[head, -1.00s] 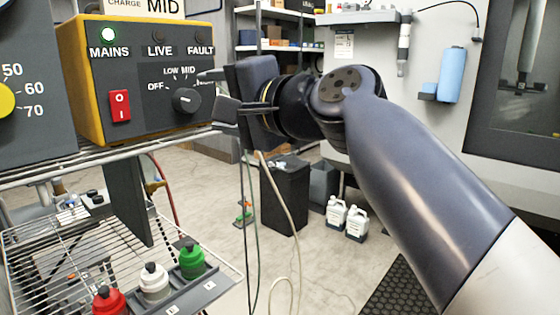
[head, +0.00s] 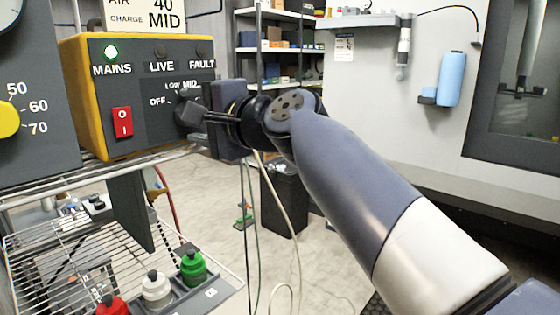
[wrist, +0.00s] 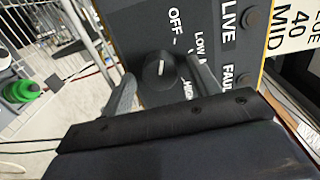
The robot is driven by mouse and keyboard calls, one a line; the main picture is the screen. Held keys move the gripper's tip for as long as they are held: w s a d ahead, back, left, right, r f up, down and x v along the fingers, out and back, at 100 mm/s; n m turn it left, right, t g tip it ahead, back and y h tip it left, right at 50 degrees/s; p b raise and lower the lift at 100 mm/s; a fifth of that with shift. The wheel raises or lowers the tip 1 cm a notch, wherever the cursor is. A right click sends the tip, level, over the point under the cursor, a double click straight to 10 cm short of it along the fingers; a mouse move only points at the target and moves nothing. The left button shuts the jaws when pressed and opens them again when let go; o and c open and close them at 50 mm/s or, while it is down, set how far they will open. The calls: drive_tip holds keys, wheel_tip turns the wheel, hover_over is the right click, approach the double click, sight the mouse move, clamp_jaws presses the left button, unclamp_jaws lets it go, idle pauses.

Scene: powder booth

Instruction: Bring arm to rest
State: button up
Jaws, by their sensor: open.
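My gripper (head: 190,113) is at the front of the yellow-and-dark control box (head: 84,100), in front of its mode knob. In the wrist view its fingers are open, and the dark round knob (wrist: 158,69) shows between them. I cannot tell whether the fingers touch the knob. The knob has a short white mark, and OFF, LOW and HIGH labels stand around it. My arm reaches in from the lower right.
The box stands on a wire shelf (head: 60,192). A lower wire rack (head: 50,245) has red, white and green bottles (head: 193,266) beside it. Thin hoses hang below the gripper. A black bin (head: 284,203) stands behind. Open floor lies in the middle.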

drive_tip(key=m+p, duration=0.2)
drive_tip(key=m, duration=0.3)
drive_tip(key=m+p, duration=0.2)
drive_tip(key=m, duration=0.3)
drive_tip(key=d+m+y+p, duration=0.1)
drive_tip(key=m+p, duration=0.2)
drive_tip(key=m, duration=0.2)
drive_tip(key=shift+s, duration=0.35)
drive_tip(key=shift+d+f, duration=0.15)
